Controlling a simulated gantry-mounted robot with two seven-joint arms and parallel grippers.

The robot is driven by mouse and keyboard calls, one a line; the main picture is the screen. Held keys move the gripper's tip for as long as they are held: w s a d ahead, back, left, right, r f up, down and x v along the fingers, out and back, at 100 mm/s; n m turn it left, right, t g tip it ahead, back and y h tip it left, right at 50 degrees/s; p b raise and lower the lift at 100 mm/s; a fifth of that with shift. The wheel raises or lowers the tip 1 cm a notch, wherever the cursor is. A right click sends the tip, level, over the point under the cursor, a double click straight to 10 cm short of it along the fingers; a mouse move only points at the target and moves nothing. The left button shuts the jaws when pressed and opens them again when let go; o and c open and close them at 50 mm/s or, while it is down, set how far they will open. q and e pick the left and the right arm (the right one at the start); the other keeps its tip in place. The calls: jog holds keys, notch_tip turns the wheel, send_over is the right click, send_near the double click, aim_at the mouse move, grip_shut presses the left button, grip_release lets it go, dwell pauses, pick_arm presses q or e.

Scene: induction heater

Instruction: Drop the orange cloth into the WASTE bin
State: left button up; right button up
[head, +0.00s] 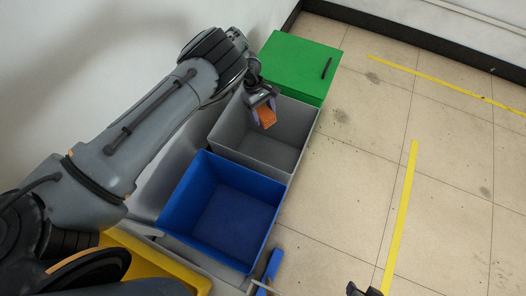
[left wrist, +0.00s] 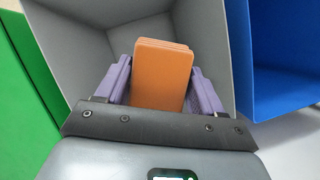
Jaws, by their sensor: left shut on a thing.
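My left gripper (head: 262,106) is shut on the orange cloth (head: 267,117), a small folded flat stack. In the left wrist view the cloth (left wrist: 160,72) sits between the two purple finger pads of the gripper (left wrist: 165,85). The gripper holds the cloth over the open grey bin (head: 262,146), near its far left side in the head view. The inside of the grey bin also fills the middle of the left wrist view (left wrist: 85,45). No WASTE label is readable on any bin. At the bottom edge of the head view, a dark piece may be my right gripper, but I cannot be sure.
An open, empty blue bin (head: 232,208) stands on the near side of the grey one. A green box with a closed lid and black handle (head: 303,62) stands beyond it. A yellow bin (head: 140,262) is partly hidden by my arm. The tiled floor at right is clear.

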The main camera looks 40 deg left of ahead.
pick_arm(q)
jog(key=shift+f+b, duration=1)
jog(key=shift+f, duration=0.55)
jog(key=o, duration=1.5)
jog(key=shift+c, duration=0.2)
jog(key=shift+r, duration=0.15)
jog(key=p+v, duration=0.4)
jog(key=v, duration=0.6)
jog(key=shift+a+r+p, duration=0.1)
jog(key=shift+r+p, duration=0.2)
